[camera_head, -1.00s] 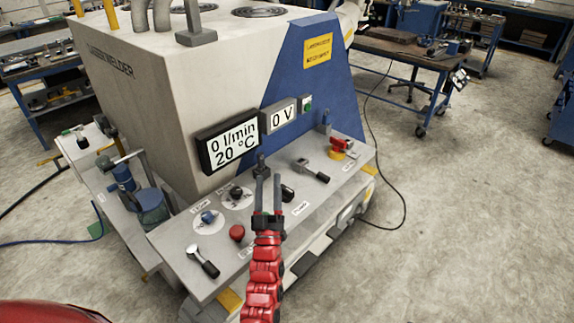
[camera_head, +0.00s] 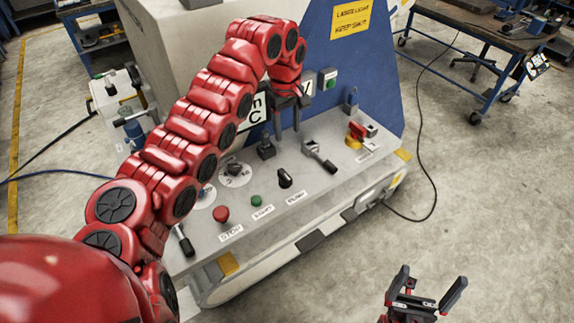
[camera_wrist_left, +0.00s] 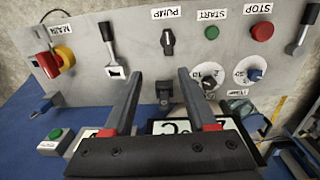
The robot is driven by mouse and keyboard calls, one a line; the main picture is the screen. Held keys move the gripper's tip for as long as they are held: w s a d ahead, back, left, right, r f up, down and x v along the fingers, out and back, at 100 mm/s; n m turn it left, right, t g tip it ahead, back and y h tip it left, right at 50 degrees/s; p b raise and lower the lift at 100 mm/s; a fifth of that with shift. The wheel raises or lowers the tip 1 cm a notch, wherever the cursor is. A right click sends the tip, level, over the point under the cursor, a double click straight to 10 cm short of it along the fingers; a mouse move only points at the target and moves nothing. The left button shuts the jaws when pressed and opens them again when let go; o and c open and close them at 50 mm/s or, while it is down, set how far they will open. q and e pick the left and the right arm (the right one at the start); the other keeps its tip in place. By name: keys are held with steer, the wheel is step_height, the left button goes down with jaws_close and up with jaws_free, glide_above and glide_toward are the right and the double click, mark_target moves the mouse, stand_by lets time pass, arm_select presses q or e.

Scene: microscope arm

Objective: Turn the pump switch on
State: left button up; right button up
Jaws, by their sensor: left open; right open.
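My right gripper (camera_head: 429,290) is open and empty at the lower right, in front of the machine and away from the panel.
A green start button (camera_head: 256,201) and a red stop button (camera_head: 221,214) lie left of the knob. A lever (camera_head: 320,156) and the red-yellow main switch (camera_head: 356,132) lie right. A short black stick (camera_head: 266,148) stands behind. My left arm covers part of the display.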

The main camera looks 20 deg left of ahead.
arm_select(q)
steer(key=s, duration=0.1)
steer(key=p, duration=0.5)
glide_toward(285, 174)
step_height(285, 174, down, 8)
steer(key=shift+w+d+f, duration=0.15)
steer(key=shift+f, duration=0.5)
steer(key=shift+c, duration=0.3)
jaws_close()
